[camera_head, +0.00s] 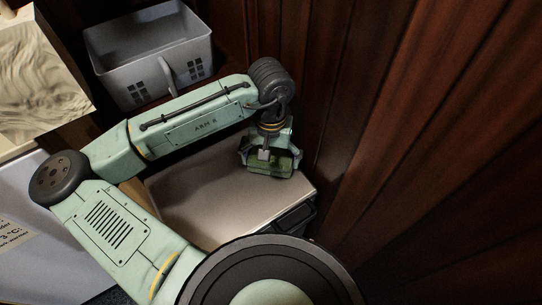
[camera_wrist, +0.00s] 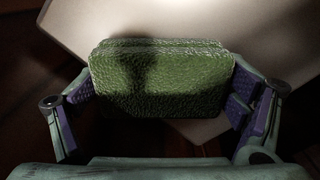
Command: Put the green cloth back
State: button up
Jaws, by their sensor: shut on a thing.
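The green cloth (camera_wrist: 160,82) is a folded, textured block held between the two fingers of my gripper (camera_wrist: 160,100) in the wrist view. In the head view the cloth (camera_head: 272,162) shows below my gripper (camera_head: 270,155), over the far right part of a pale flat surface (camera_head: 215,190). My gripper is shut on the cloth by its two ends. I cannot tell whether the cloth touches the surface. The pale surface also shows behind the cloth in the wrist view (camera_wrist: 240,30).
A grey plastic basket (camera_head: 150,55) stands at the upper left, behind my arm. A pale wavy-patterned block (camera_head: 40,75) is at the far left. A dark wood-paneled wall (camera_head: 420,130) rises close on the right. A dark object (camera_head: 296,217) sits under the surface's right edge.

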jog(key=shift+f, duration=0.15)
jog(key=o, duration=0.8)
jog(key=shift+o, duration=0.2)
notch_tip(320, 180, up, 12)
jog(key=shift+r, duration=0.2)
jog(key=shift+s, duration=0.1)
